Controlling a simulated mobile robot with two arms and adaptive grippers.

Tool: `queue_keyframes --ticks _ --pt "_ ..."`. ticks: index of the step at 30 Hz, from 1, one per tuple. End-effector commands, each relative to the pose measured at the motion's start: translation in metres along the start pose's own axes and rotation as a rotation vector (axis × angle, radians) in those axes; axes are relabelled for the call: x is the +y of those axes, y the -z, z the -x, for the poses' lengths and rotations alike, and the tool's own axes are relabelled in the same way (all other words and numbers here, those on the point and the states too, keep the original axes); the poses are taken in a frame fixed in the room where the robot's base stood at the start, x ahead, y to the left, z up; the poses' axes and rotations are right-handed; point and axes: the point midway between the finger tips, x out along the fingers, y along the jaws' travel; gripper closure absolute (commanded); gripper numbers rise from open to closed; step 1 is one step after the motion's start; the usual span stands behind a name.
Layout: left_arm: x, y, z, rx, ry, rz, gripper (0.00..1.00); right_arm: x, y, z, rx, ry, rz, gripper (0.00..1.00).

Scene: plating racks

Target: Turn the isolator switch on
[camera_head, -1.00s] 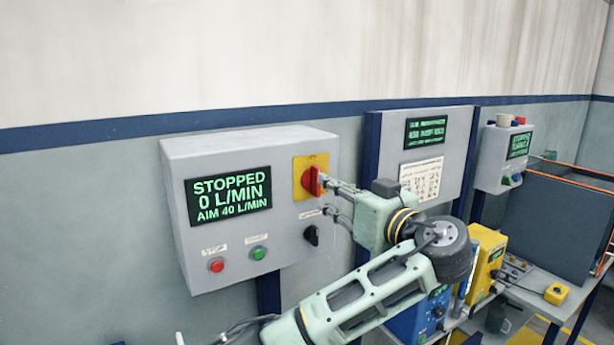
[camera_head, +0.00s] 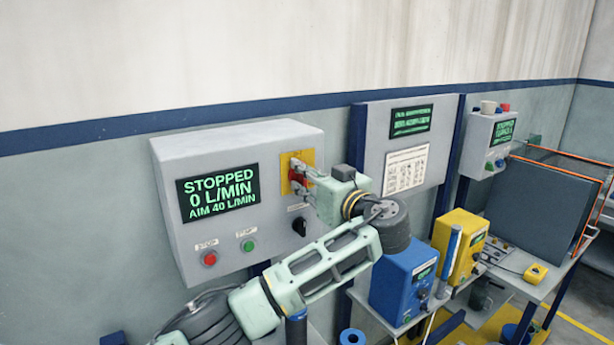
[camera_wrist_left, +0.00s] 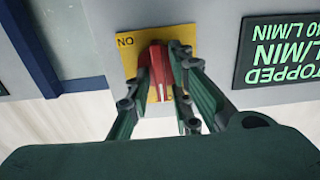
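The isolator switch is a red handle (camera_wrist_left: 158,72) on a yellow plate (camera_head: 306,157), at the upper right of the grey control box (camera_head: 163,190). An ON label shows upside down on the plate in the left wrist view. My left gripper (camera_head: 297,175) is at the switch, with a finger on each side of the red handle. The fingers lie close against the handle and appear shut on it; they partly hide it in the head view. The box's screen (camera_head: 217,192) reads STOPPED, 0 L/MIN, AIM 40 L/MIN. My right gripper is not in view.
Below the switch is a black knob (camera_head: 299,226). A red button (camera_head: 209,258) and a green button (camera_head: 248,245) sit lower on the box. To the right are a grey panel (camera_head: 375,135), a blue unit (camera_head: 392,290) and a yellow unit (camera_head: 462,238).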

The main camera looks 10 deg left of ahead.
Motion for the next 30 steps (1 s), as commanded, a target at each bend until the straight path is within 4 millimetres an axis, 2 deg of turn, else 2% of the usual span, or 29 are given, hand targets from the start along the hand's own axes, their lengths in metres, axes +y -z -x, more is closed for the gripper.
queue_keyframes --ticks 1,6,20,30 --pt "0.000 0.000 0.000 0.000 0.000 0.000 0.88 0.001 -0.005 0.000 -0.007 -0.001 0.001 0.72" --pt "0.000 0.000 0.000 0.000 0.000 0.000 1.00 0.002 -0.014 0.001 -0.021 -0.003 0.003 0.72" --pt "0.001 -0.002 0.001 -0.001 -0.001 -0.034 1.00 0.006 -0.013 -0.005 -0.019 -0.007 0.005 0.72" --pt "0.002 -0.005 0.001 -0.001 -0.001 -0.251 1.00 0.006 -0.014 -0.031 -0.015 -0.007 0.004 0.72"
